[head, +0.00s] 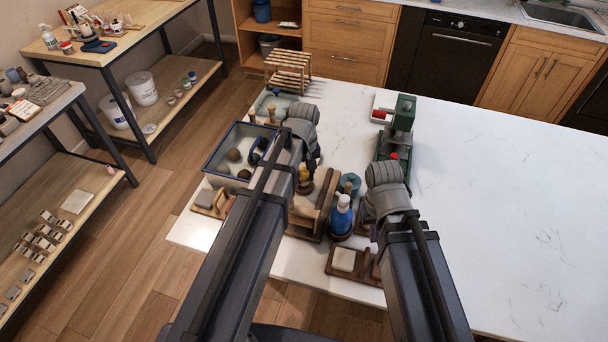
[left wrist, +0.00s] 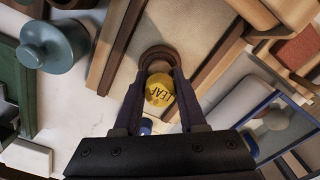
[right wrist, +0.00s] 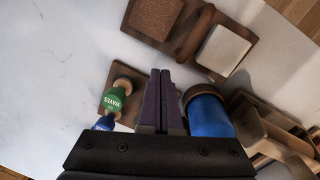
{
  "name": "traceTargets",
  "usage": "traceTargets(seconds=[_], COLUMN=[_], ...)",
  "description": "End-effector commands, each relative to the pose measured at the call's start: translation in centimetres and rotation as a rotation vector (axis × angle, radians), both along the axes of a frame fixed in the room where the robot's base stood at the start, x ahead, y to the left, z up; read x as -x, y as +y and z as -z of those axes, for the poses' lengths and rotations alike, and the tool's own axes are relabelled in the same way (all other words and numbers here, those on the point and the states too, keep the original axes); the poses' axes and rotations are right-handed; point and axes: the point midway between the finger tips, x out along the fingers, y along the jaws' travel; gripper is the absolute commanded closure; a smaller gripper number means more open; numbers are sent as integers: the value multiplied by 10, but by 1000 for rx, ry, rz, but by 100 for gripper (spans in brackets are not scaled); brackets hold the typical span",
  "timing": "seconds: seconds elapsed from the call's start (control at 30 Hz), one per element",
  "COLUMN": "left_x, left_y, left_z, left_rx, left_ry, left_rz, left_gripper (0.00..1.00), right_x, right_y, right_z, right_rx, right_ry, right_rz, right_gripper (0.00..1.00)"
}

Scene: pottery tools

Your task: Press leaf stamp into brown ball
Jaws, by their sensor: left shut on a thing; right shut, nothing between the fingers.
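The yellow leaf stamp (left wrist: 158,92), lettered "LEAF", is between the fingers of my left gripper (left wrist: 158,85), which is shut on it. A brown rounded rim (left wrist: 158,55) shows just beyond the stamp; I cannot tell whether it is the stamp's base or something under it. In the head view the yellow stamp (head: 304,174) is upright, right of the blue-rimmed tray (head: 211,155). A brown ball (head: 234,154) lies in that tray, and another roundish brown lump (head: 244,174) is near its front. My right gripper (right wrist: 160,90) is shut and empty.
A blue bottle (head: 341,215) stands between my arms. A green press (head: 402,125) stands behind my right arm. In the right wrist view, a green "WAVES" stamp (right wrist: 115,98) is beside my right fingers. The right side of the table (head: 500,220) is clear.

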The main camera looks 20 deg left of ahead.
Motion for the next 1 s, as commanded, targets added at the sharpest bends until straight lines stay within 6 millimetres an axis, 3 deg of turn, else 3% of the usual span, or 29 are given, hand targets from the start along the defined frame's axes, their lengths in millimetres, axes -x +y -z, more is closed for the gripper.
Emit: traceTargets(seconds=[1.0], left_x=[0], left_y=[0], left_z=[7], left_rx=[0], left_ry=[0], left_rz=[0], left_gripper=[100], right_x=[0], right_y=[0], right_z=[7], right_rx=[0], right_ry=[0], right_rz=[0], right_gripper=[100])
